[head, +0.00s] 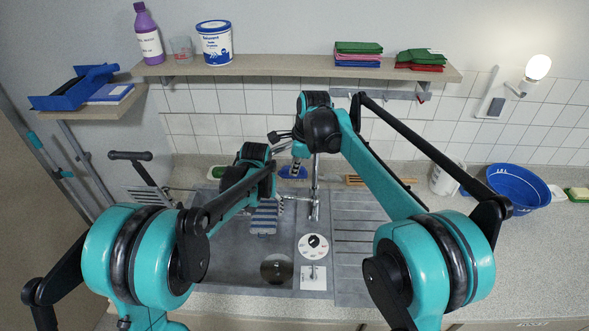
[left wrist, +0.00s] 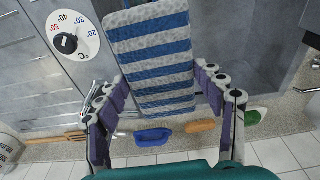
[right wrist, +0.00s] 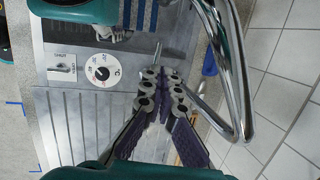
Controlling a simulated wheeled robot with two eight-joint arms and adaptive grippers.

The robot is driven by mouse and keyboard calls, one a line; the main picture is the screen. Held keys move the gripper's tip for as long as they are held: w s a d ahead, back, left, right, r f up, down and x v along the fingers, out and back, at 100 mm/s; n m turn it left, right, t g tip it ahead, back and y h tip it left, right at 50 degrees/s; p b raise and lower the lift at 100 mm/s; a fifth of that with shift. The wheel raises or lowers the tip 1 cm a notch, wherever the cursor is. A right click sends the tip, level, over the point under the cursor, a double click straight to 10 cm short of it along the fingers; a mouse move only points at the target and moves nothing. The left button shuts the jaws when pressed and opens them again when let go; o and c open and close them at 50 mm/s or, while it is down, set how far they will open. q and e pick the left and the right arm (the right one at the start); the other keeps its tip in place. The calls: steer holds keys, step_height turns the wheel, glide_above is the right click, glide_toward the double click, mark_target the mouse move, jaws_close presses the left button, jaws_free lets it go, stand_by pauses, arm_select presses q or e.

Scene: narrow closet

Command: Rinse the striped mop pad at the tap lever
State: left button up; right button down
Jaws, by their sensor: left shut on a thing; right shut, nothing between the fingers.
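The striped mop pad (left wrist: 150,55), blue and pale grey, hangs between the fingers of my left gripper (left wrist: 158,80). In the head view the pad (head: 264,218) hangs over the grey sink basin (head: 235,245), and my left gripper (head: 262,195) is just above it. My right gripper (right wrist: 160,78) is shut and empty, its tips close to a thin metal lever (right wrist: 157,52) beside the curved chrome tap (right wrist: 225,60); I cannot tell whether they touch. In the head view the tap (head: 315,190) stands right of the pad. The right fingertips are partly hidden there.
A temperature dial (head: 313,245) and the ribbed drainboard (head: 358,240) lie right of the basin. A blue bowl (head: 518,188) and white tub (head: 447,178) stand on the right counter. Brushes (left wrist: 153,137) lie behind the sink.

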arm_select(q)
steer(key=s, duration=0.8)
steer(key=shift+d, duration=0.45)
steer(key=shift+r, duration=0.1)
stand_by(1.0)
steer(key=s+r+p, duration=0.3)
steer(key=s, duration=0.2)
steer(key=shift+d+r, duration=0.25)
steer(key=shift+r, duration=0.15)
steer(key=shift+w, duration=0.1)
stand_by(0.9)
